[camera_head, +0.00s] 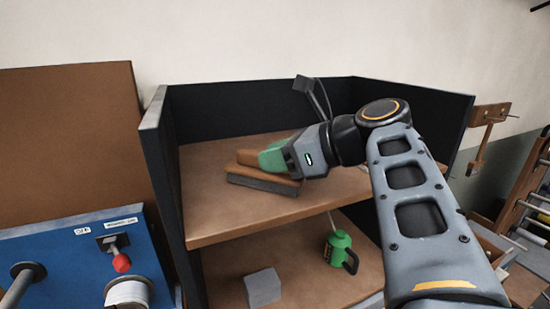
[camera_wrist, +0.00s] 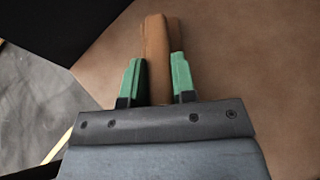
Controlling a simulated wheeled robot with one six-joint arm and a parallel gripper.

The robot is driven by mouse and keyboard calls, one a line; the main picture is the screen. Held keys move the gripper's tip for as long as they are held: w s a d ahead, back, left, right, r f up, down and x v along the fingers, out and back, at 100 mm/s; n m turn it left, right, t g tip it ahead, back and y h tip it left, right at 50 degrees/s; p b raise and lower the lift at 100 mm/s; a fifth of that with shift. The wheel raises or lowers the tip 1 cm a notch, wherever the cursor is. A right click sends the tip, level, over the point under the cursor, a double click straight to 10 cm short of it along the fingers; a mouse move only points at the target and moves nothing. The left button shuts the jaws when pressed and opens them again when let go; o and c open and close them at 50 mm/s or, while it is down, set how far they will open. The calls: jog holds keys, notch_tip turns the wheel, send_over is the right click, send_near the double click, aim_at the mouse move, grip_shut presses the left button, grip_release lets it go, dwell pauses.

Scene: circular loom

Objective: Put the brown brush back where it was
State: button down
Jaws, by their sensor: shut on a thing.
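The brown brush (camera_head: 262,180) has a brown wooden back and a dark grey underside. It is at the upper shelf (camera_head: 215,215) of the black-sided shelf unit, left of the middle. My gripper (camera_head: 273,160) comes from the right, and its green fingers are shut on the brush. In the wrist view the brown brush (camera_wrist: 155,50) stands between the two green fingers of my gripper (camera_wrist: 156,75) and sticks out past their tips. The brush's underside is at or just above the board; I cannot tell whether it touches. My gripper hides part of the brush's back.
A green oil can (camera_head: 338,248) and a light grey block (camera_head: 263,287) stand on the lower shelf. A blue panel (camera_head: 75,270) with a red-knobbed lever is at lower left. The upper shelf's front left is bare.

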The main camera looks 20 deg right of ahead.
jog(key=shift+f, duration=0.15)
jog(key=c, duration=0.9)
grip_release()
jog(key=shift+r, duration=0.25)
jog(key=shift+s+d, duration=0.25)
jog(key=shift+d, duration=0.05)
jog(key=b+v, duration=0.1)
jog(key=v, duration=1)
jog(key=shift+s+r, duration=0.1)
jog(key=shift+r, duration=0.05)
